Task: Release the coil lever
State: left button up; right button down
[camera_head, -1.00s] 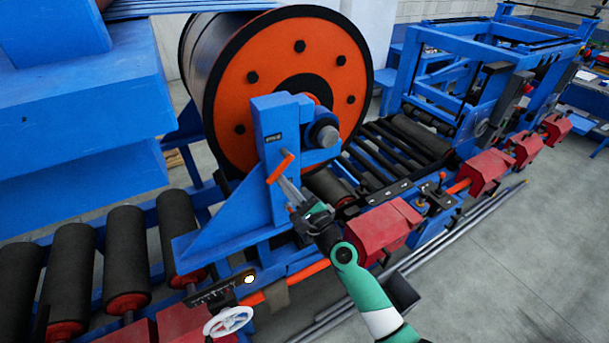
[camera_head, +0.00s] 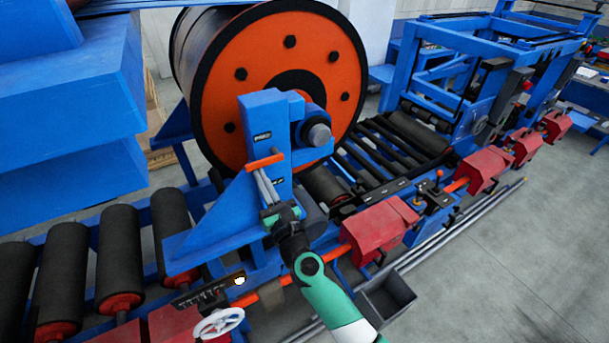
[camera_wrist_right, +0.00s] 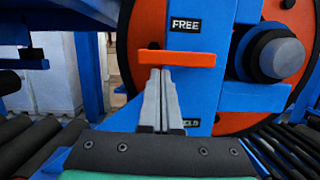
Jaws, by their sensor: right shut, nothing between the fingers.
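The coil lever (camera_head: 264,161) is an orange bar on the blue upright post (camera_head: 262,112) in front of the coil (camera_head: 280,70). In the right wrist view the lever (camera_wrist_right: 177,58) lies nearly level, just below the FREE label (camera_wrist_right: 186,25). A second label (camera_wrist_right: 190,122), mostly hidden by my fingers, seems to read HOLD. My right gripper (camera_head: 259,172) is shut and empty. In the wrist view its fingertips (camera_wrist_right: 160,72) meet the lower edge of the lever, left of its middle; I cannot tell whether they touch it. My left gripper is not in view.
A grey round hub (camera_wrist_right: 275,55) juts out to the right of the lever. Black rollers (camera_head: 122,255) lie at the left. Red housings (camera_head: 380,230) and a white handwheel (camera_head: 218,322) line the front. Grey floor (camera_head: 500,270) is free at the right.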

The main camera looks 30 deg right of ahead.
dwell(0.5)
jog(key=s+f, duration=0.6)
jog(key=s, duration=0.3)
jog(key=shift+s+a+f+b, duration=0.15)
jog(key=shift+s+a+b, duration=0.2)
jog(key=shift+a+b, duration=0.1)
